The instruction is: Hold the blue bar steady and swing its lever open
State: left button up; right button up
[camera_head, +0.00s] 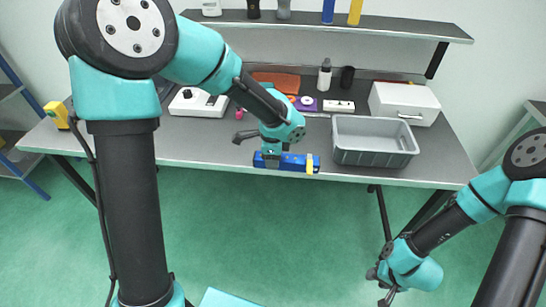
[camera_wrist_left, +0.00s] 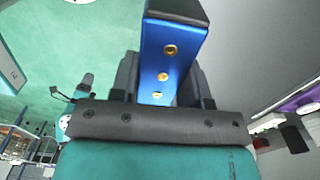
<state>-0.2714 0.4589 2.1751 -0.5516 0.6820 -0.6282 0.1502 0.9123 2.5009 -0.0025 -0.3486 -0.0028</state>
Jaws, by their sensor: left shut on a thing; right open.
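The blue bar (camera_head: 290,163) lies along the front edge of the grey bench, with a yellow band (camera_head: 309,164) near its right end. My left gripper (camera_head: 271,156) is shut on the bar towards its left end. In the left wrist view the bar (camera_wrist_left: 173,50) runs between the two dark fingers and shows several brass-coloured screws. A dark part (camera_wrist_left: 177,10) sits at its far end; I cannot tell whether this is the lever. My right gripper (camera_head: 385,290) is open and empty, low over the green floor, far from the bar.
A grey bin (camera_head: 374,156) stands just right of the bar. A white box (camera_head: 404,103) is behind it, and a white device (camera_head: 198,104) is at the left. A shelf (camera_head: 330,24) spans the back. The bench's front left stretch (camera_head: 190,145) is clear.

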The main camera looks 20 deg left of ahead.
pick_arm(q)
jog(key=shift+w+a+f, duration=0.8)
jog(key=shift+w+a, duration=0.1)
jog(key=shift+w, duration=1.65)
jog(key=shift+w+a+f, duration=0.75)
jog(key=shift+w+a, duration=0.1)
jog(key=shift+w, duration=1.65)
jog(key=shift+w+a+f, duration=0.8)
jog(key=shift+w+a, duration=0.1)
jog(key=shift+w, duration=1.65)
jog(key=shift+c, duration=0.3)
